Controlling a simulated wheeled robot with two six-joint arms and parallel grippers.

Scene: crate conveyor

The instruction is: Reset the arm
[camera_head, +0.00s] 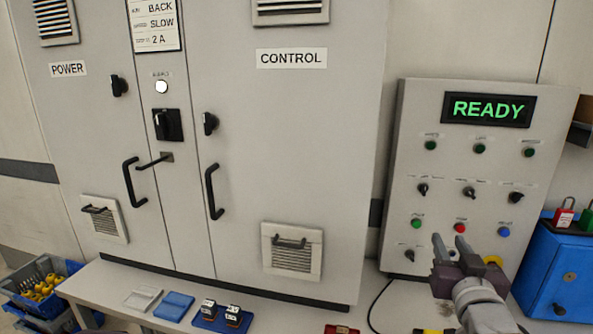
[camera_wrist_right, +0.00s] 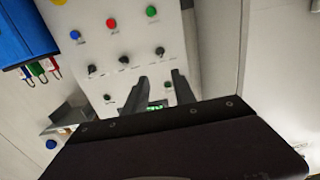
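My right gripper (camera_head: 449,244) stands in front of the lower part of the grey control panel (camera_head: 394,190). Its two fingers are apart with nothing between them. In the right wrist view the open fingers of the gripper (camera_wrist_right: 158,92) point toward the panel (camera_wrist_right: 95,20), which appears upside down there. I cannot tell the exact distance to the panel; no contact shows. My right arm comes in from the bottom right of the head view. My left gripper and arm are not in view.
The panel display (camera_head: 488,109) reads READY in green, above several knobs and buttons. A blue box (camera_head: 549,262) with padlocks stands at right. The grey cabinet (camera_head: 290,150) fills the left and middle. Fuse blocks (camera_head: 222,318) and trays lie on the bench below; blue bins (camera_head: 42,288) stand bottom left.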

